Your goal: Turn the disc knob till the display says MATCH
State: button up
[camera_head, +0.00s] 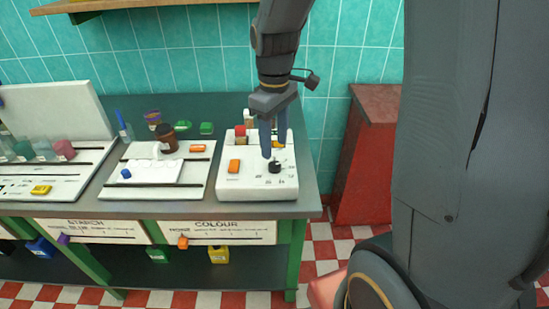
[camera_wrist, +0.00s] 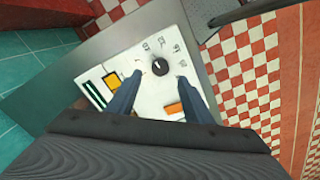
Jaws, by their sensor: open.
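The disc knob (camera_wrist: 160,67) is black and round with a pale mark, on top of a white box-shaped device (camera_wrist: 150,95). In the head view the knob (camera_head: 274,167) sits near the right front of the white device (camera_head: 256,189). My gripper (camera_head: 273,155) points down over the device, just behind the knob. In the wrist view the open fingertips (camera_wrist: 159,76) stand on either side, apart, with the knob slightly beyond them. Small markings surround the knob, too small to read. I cannot read any display or see the word MATCH.
An orange block (camera_head: 234,166) and a red-topped item (camera_head: 240,132) are on the device. To its left is a white tray (camera_head: 200,184) with a brown bottle (camera_head: 166,138). A red cabinet (camera_head: 367,160) stands to the right, past the table edge.

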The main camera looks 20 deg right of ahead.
aim_at(275, 164)
notch_tip(275, 164, down, 6)
jog(key=shift+s+f+p, duration=0.1)
jog(key=shift+f+p, duration=0.15)
jog(key=shift+p, duration=0.35)
jog(key=c, duration=1.1)
